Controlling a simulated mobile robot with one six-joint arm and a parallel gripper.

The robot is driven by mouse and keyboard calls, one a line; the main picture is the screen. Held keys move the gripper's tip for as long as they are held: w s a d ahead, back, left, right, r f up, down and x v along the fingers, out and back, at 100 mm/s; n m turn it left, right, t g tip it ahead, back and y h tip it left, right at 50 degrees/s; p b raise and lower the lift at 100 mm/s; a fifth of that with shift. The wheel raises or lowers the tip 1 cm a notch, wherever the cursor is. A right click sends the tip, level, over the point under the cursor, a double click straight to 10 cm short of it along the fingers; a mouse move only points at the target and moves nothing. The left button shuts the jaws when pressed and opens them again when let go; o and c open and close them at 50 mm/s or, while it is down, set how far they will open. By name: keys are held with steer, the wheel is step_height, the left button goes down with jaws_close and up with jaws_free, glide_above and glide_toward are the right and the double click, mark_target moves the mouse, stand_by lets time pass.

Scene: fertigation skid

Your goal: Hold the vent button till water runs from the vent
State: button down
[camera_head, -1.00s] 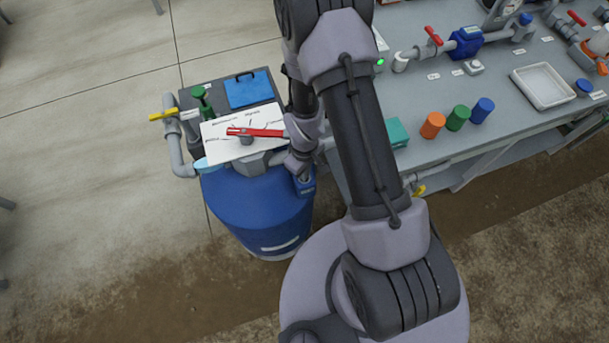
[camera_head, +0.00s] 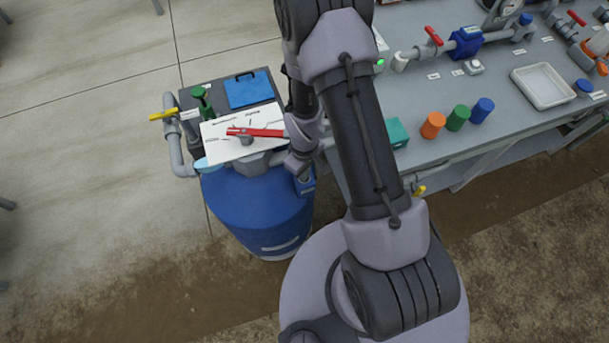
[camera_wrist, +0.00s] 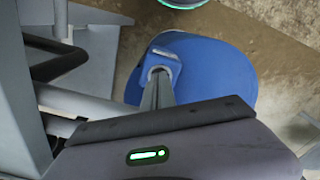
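The blue filter tank (camera_head: 262,205) stands left of my arm, and its blue body also shows in the wrist view (camera_wrist: 225,75). A small blue block (camera_head: 307,187) with a grey round part sits on the tank's right side. In the wrist view this block (camera_wrist: 164,57) lies at the fingertips of my gripper (camera_wrist: 160,76). The fingers are together, with the tips at the grey round part, apparently the vent button. The tips cover it, so I cannot tell how far it is pressed. I see no running water, and the vent outlet cannot be made out.
A red lever (camera_head: 255,132) lies over a white marked plate (camera_head: 225,147) on the tank top. A yellow-handled valve (camera_head: 163,115) is at left. The grey bench (camera_head: 430,148) at right holds orange, green and blue caps, a white tray (camera_head: 543,86) and pipework.

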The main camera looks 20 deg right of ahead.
steer(key=shift+r, duration=0.1)
stand_by(0.3)
step_height(320, 180, up, 7)
steer(key=p, duration=0.4)
steer(key=shift+p, duration=0.4)
